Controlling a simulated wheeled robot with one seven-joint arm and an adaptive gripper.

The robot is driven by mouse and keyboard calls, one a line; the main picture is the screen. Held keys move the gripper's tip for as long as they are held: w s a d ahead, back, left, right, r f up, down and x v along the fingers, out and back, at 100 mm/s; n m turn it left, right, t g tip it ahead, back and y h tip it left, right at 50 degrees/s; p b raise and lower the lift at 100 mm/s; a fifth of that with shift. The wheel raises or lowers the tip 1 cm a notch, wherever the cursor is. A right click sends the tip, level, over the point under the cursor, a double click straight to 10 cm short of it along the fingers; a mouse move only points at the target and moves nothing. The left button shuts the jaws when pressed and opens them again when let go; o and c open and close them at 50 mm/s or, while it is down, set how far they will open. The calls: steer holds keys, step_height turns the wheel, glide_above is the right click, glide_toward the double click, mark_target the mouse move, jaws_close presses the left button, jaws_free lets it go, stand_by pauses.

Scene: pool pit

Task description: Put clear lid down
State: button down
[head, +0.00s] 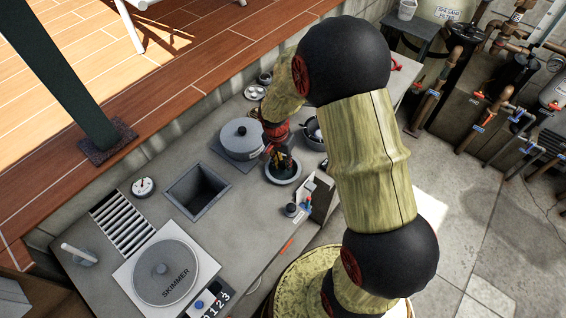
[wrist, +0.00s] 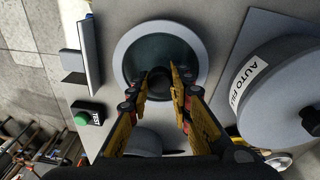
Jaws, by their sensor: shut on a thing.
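The clear lid (wrist: 133,55) is round, with a light grey rim and a dark see-through middle. In the head view the lid (head: 284,178) is at the far part of the grey counter, under my gripper (head: 279,155). In the wrist view my gripper (wrist: 161,78) is shut on the lid's dark knob (wrist: 160,85), one yellow-and-black finger on each side. The lid looks about level. I cannot tell whether its rim touches what is below. My fingers hide the near part of the lid.
A grey "AUTO FILL" lid (wrist: 281,95) is close beside it, also in the head view (head: 240,138). A square opening (head: 198,190), a slotted grate (head: 124,221) and a SKIMMER lid (head: 165,272) are nearer. A TEST bottle (wrist: 84,117) and an upright holder (head: 321,197) stand opposite.

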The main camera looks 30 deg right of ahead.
steer(key=c, duration=2.1)
jaws_free()
steer(key=shift+f, duration=0.15)
steer(key=o, duration=0.5)
step_height(320, 180, up, 12)
steer(key=a+p, duration=0.1)
steer(key=p, duration=0.1)
step_height(320, 180, up, 14)
steer(key=r+n+t, duration=0.1)
steer(key=n+t, duration=0.2)
steer(key=n, duration=0.2)
glide_above(280, 165)
steer(key=s+a, duration=0.5)
steer(key=s, duration=0.2)
steer(key=s+a+r+n, duration=0.1)
steer(key=s+r+n, duration=0.1)
steer(key=s, duration=0.2)
steer(key=s+a+r+n+t+y, duration=0.1)
steer(key=s+r+n, duration=0.1)
steer(key=s, duration=0.2)
steer(key=s+a+r+n+t, duration=0.1)
steer(key=s+r+n, duration=0.1)
steer(key=s, duration=0.2)
steer(key=shift+s+a+r+n, duration=0.25)
steer(key=shift+a+n, duration=0.05)
steer(key=shift+a, duration=0.05)
